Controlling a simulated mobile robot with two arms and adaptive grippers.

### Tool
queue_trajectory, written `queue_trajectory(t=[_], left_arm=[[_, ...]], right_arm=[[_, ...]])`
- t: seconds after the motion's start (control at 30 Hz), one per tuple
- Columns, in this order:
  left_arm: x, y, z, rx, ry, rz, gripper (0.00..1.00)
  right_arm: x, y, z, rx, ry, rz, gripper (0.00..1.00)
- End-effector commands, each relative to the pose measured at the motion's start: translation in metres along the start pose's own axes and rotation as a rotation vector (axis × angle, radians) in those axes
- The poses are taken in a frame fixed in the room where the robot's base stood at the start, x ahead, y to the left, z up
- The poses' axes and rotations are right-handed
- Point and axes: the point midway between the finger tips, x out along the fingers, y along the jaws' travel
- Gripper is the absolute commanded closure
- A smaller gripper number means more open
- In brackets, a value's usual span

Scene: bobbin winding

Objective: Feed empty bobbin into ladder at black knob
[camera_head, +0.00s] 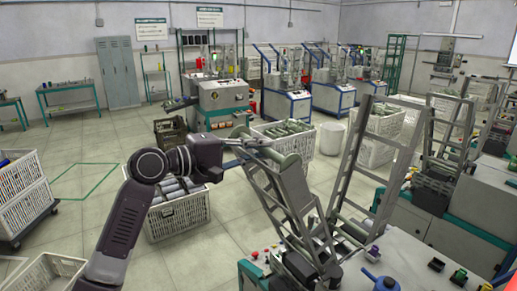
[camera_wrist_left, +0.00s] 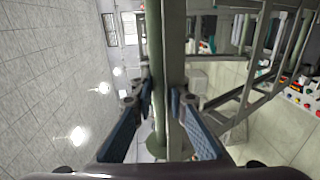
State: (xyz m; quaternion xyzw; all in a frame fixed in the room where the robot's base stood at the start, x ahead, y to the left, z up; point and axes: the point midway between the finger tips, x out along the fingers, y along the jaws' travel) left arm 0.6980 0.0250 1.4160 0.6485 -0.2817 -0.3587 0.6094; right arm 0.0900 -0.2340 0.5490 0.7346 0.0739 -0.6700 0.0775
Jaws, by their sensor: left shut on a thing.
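My left gripper (camera_head: 238,148) is at the upper end of a grey ladder (camera_head: 290,195) on the near machine. It is shut on a green empty bobbin (camera_head: 268,153), a long tube lying near the ladder's top. In the left wrist view the bobbin (camera_wrist_left: 155,60) runs between the blue-padded fingers (camera_wrist_left: 157,118), beside a grey rail (camera_wrist_left: 174,65). Whether it touches the rail, I cannot tell. A black knob (camera_head: 437,264) sits on the machine's right side, though other dark parts are near it. My right gripper is not in view.
A second grey ladder frame (camera_head: 357,150) stands close to the right. A white crate of bobbins (camera_head: 180,222) is below my left arm, and another crate (camera_head: 283,150) lies behind. Small coloured knobs and a blue item (camera_head: 381,281) are on the near machine. Open floor lies left.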

Motion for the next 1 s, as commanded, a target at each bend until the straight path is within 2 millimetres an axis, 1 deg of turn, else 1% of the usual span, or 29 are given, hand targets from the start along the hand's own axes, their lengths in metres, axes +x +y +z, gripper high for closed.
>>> queue_trajectory(t=[0.1, 0.8, 1.0], left_arm=[[0.004, -0.008, 0.000, -0.002, 0.000, -0.001, 1.00], [0.025, -0.043, 0.000, -0.001, 0.000, 0.001, 1.00], [0.027, -0.045, 0.000, 0.000, 0.000, 0.001, 1.00]], right_arm=[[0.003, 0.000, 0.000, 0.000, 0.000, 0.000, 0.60], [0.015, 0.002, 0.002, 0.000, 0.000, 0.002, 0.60], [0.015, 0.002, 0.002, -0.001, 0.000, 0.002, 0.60]])
